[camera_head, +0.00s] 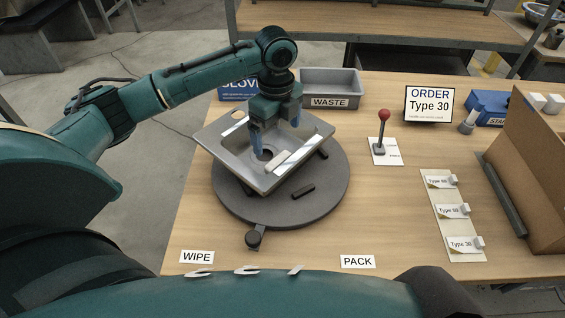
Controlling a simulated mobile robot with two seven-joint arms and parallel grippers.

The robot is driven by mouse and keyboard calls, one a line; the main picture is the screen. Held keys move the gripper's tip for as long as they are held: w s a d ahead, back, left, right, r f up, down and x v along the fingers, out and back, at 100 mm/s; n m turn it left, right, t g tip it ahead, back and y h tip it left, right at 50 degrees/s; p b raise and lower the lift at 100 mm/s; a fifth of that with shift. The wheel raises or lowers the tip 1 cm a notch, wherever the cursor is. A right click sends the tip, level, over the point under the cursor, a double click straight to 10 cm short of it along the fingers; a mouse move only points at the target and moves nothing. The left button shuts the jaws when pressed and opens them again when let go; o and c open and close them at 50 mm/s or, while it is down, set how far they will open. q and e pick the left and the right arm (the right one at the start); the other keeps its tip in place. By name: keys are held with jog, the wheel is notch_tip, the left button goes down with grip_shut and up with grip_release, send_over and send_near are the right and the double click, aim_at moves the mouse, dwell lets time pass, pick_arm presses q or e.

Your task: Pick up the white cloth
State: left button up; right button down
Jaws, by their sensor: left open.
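A small whitish folded piece, which looks like the white cloth (277,161), lies in the steel sink (222,146). The sink sits tilted on a round dark turntable (230,199). My left gripper (277,140) reaches down over the sink from above, with its blue fingers spread apart. The cloth is just below and in front of the fingers, and nothing shows between them. I cannot tell how high the fingertips are above the basin floor. My right gripper is not in view.
A grey waste bin (345,82) stands behind the turntable. A red-knobbed lever (383,130) stands to its right, before an order sign (429,104).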

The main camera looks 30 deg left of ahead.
aim_at(278, 160)
pick_arm(q)
jog(key=f, duration=0.8)
jog(key=shift+s+d+f, duration=0.2)
jog(key=shift+f, duration=0.2)
jog(key=shift+c, duration=0.4)
jog(key=c, duration=1)
jog(key=shift+r, duration=0.1)
notch_tip(278, 160, up, 10)
jog(key=o, duration=0.4)
jog(key=c, duration=0.3)
